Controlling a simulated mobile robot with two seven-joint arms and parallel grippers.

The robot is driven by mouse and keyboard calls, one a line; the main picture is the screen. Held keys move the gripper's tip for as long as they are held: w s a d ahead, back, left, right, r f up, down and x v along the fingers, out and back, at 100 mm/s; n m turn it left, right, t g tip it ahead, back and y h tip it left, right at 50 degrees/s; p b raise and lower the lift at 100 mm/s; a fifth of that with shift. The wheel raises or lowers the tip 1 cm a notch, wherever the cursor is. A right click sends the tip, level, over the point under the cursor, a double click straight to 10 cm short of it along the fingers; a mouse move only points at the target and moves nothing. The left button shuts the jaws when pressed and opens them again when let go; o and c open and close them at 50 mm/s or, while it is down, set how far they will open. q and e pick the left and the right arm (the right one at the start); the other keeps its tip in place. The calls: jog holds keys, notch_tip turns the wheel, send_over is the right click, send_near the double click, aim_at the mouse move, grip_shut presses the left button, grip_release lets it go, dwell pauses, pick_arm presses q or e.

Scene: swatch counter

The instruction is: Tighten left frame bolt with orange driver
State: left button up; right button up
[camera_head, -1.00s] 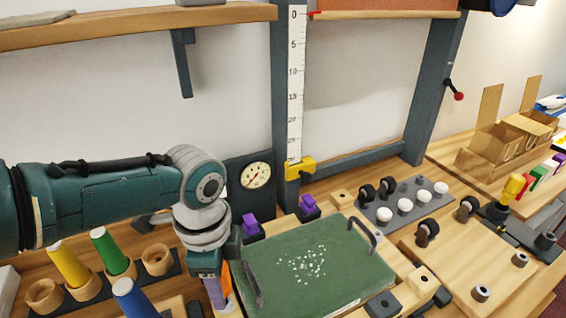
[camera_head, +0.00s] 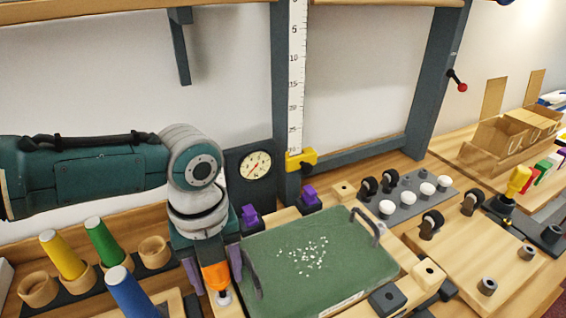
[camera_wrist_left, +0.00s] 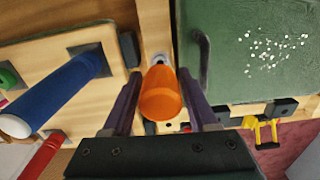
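The orange driver (camera_head: 215,276) stands near upright on a light wooden strip left of the green board, its pale lower end (camera_head: 224,297) down at the strip. Its orange handle (camera_wrist_left: 160,95) also shows in the left wrist view. My left gripper (camera_head: 213,272) points down with one finger on each side of the handle. Thin gaps show between fingers and handle, so it looks open around it. A small grey-white round piece (camera_wrist_left: 158,59) shows just beyond the handle; I cannot tell whether it is the left frame bolt or the driver's end. My right gripper is out of view.
The green board (camera_head: 345,265) with dark handles lies close right of the gripper. Blue (camera_head: 130,292), green (camera_head: 103,240) and yellow (camera_head: 62,254) cones stand close left. A dial gauge (camera_head: 255,166) and ruler post (camera_head: 297,80) stand behind.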

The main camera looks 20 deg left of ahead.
pick_arm(q)
jog(key=n+p, duration=0.1)
jog(key=n, duration=0.2)
jog(key=shift+r, duration=0.2)
jog(key=n+p, duration=0.1)
jog(key=n, duration=0.3)
jog(key=shift+n, duration=0.4)
jog(key=n+p, duration=0.1)
jog(key=n, duration=0.6)
jog(key=shift+w+f, duration=0.1)
jog(key=shift+f, duration=0.1)
